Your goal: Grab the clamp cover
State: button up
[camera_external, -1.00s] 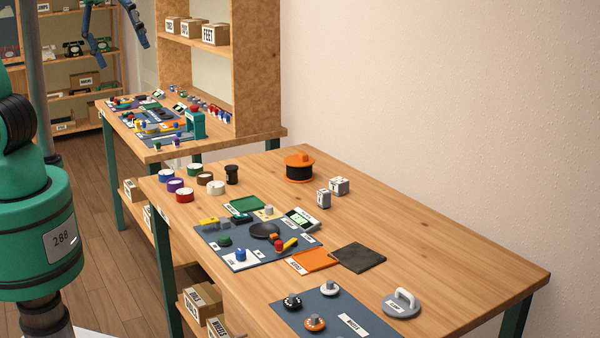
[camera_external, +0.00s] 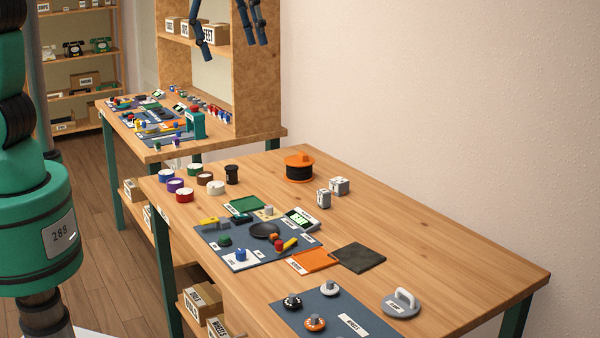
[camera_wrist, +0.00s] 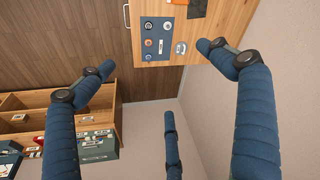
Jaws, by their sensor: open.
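The clamp cover, a grey disc with a white arched handle and a label (camera_external: 401,303), lies on the wooden table at its near right, beside a dark blue mat. In the wrist view it is a small grey shape (camera_wrist: 181,47) near the top, to the right of the mat. My gripper (camera_external: 232,48) shows only its dark blue fingers at the top of the external view, high above and well apart from the cover. In the wrist view its three fingers (camera_wrist: 158,76) are spread wide with nothing between them.
The near mat (camera_external: 318,317) holds several small knobs. Another mat (camera_external: 213,236) with small parts, an orange-and-black spool (camera_external: 299,168) and grey blocks (camera_external: 339,186) stand farther back. The table's right side is bare. A wall (camera_external: 440,100) runs behind it.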

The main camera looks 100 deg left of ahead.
jog(key=w+f, duration=0.6)
jog(key=w, duration=0.7)
jog(key=g+p, duration=0.3)
send_over(402, 304)
notch_tip(402, 304, down, 34)
jog(key=shift+f, duration=0.25)
jog(key=shift+f, duration=0.15)
notch_tip(402, 304, down, 8)
jog(key=shift+f, duration=0.1)
jog(key=shift+f, duration=0.15)
